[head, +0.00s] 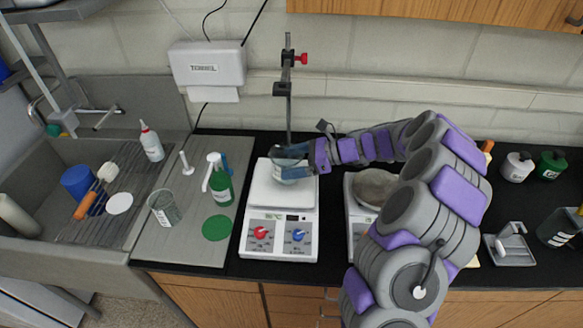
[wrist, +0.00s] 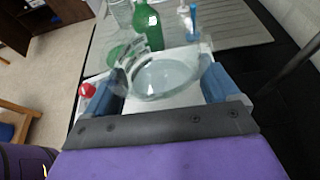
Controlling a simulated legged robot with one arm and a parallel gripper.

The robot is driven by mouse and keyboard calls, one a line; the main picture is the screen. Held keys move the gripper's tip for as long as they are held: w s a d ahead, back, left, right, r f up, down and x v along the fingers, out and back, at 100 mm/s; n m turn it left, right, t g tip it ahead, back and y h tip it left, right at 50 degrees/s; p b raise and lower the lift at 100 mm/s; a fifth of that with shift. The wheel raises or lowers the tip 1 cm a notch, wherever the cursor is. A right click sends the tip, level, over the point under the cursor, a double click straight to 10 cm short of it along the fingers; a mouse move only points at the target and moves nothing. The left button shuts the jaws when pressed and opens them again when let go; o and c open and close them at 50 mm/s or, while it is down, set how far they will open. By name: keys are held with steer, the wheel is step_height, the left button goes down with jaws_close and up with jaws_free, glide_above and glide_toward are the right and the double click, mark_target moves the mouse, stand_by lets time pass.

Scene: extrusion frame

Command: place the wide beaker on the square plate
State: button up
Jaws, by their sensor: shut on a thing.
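The wide beaker (head: 289,174) is clear glass and is held between the blue fingers of my gripper (head: 290,161). In the wrist view the beaker (wrist: 166,80) shows its round open rim between the two fingers (wrist: 160,92). It is over the white square plate (head: 262,196), the top of the left hotplate with a red and a blue knob. I cannot tell whether the beaker's base touches the plate. My fingers and arm hide part of the beaker and the plate's right back side.
A stand rod with a red clamp (head: 289,85) rises behind the plate. A green bottle (head: 221,184), a green disc (head: 217,228) and another glass beaker (head: 164,208) stand to the left. A second device with a grey bowl (head: 372,188) is at right, partly behind my arm.

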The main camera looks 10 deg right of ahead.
steer(key=shift+d+f, duration=0.1)
steer(key=shift+f, duration=0.85)
steer(key=shift+a+r, duration=0.1)
steer(key=shift+a, duration=0.75)
steer(key=o, duration=0.8)
steer(key=shift+o, duration=0.3)
steer(key=shift+d, duration=0.9)
steer(key=p+v, duration=0.2)
steer(key=v, duration=1)
steer(key=s+a+r+n+g+h, duration=0.2)
steer(key=s+a+r+n+g, duration=0.15)
steer(key=s+a+n, duration=0.4)
steer(key=s+a+r+n+g+h, duration=0.25)
steer(key=s+a+r+n, duration=0.2)
steer(key=s+a, duration=0.55)
steer(key=s+d+f+n+h, duration=0.1)
steer(key=s+n+h, duration=0.3)
steer(key=s, duration=0.6)
steer(key=s+d+f+n+h, duration=0.2)
steer(key=s+d+n+h, duration=0.1)
steer(key=s, duration=0.8)
steer(key=n+h, duration=0.1)
steer(key=n, duration=0.1)
steer(key=shift+s+d+n, duration=0.15)
steer(key=shift+s+n, duration=0.05)
steer(key=shift+n, duration=0.2)
